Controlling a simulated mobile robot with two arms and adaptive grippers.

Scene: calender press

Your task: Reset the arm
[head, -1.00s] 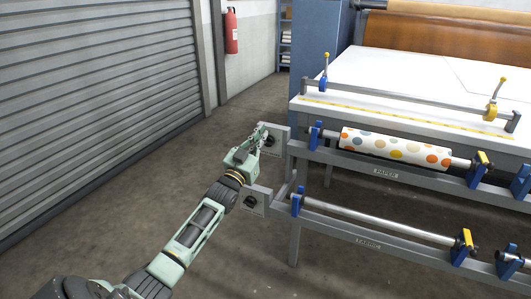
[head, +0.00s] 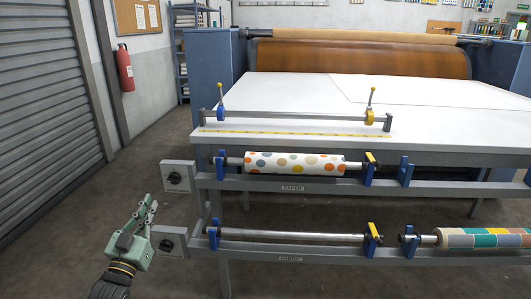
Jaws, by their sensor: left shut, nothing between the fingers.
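My left gripper (head: 148,207) is at the lower left of the head view, its fingers shut and empty, pointing up and away from me. It is left of two grey panels with black rotary knobs, the upper knob (head: 174,178) and the lower knob (head: 166,245). The fingertips appear apart from both panels, though the distance in depth is hard to judge. My right gripper is not in view.
The press table (head: 280,92) carries a rail with blue and yellow clamps. A dotted roll (head: 294,163) lies on the upper PAPER rack; a bare bar (head: 290,237) and a checkered roll (head: 487,238) are on the lower level. Open floor lies left, before the shutter (head: 45,110).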

